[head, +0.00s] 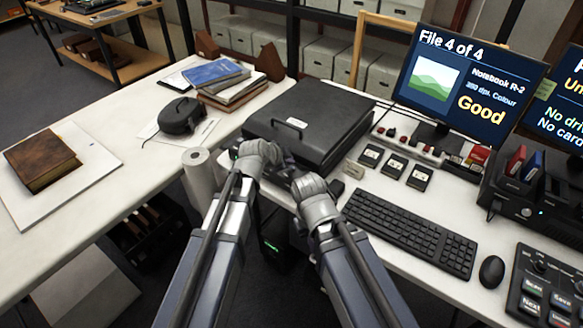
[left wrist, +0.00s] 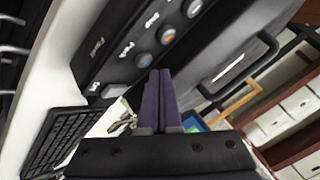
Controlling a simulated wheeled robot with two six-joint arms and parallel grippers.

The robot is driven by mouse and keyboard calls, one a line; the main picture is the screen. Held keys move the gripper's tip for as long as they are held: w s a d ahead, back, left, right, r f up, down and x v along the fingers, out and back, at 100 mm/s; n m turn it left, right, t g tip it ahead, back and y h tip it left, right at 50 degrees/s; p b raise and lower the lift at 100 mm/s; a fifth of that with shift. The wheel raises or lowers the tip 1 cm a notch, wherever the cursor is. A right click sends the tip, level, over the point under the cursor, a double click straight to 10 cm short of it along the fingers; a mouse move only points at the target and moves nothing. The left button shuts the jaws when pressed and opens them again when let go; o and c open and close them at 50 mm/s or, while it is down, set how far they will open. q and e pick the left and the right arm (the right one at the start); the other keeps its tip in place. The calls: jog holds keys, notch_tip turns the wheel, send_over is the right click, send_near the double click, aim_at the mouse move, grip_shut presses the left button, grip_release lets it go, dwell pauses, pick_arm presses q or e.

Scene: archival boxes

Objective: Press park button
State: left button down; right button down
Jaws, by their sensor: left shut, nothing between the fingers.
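In the left wrist view a dark control panel (left wrist: 120,52) shows a row of round buttons, one with an orange face (left wrist: 167,35) and one bluish (left wrist: 143,60). The small white labels beside them are rotated and too blurred to tell surely which one says park. My left gripper (left wrist: 160,72) has its two purple fingers shut together and empty. Its tips overlap the panel edge near these buttons; contact cannot be told. In the head view my left gripper (head: 286,165) is at the front of the black scanner (head: 318,112). My right gripper (head: 300,182) is close by, its fingers largely hidden.
A keyboard (head: 410,232) and a mouse (head: 491,272) lie right of my arms. Several small cards lie behind the keyboard. A monitor (head: 465,85) reads "File 4 of 4". A brown book (head: 42,160) rests on a white board at left; a paper roll (head: 197,170) stands beside my left arm.

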aim_at(289, 172)
pick_arm(q)
jog(key=shift+f, duration=0.1)
jog(key=shift+f+b, duration=0.35)
jog(key=shift+b, duration=0.05)
jog(key=shift+f+b, duration=0.5)
dwell(0.7)
jog(key=shift+r, duration=0.2)
jog(key=shift+r+p, duration=0.75)
jog(key=shift+p, duration=0.2)
notch_tip(289, 172, up, 5)
jog(key=p, duration=0.5)
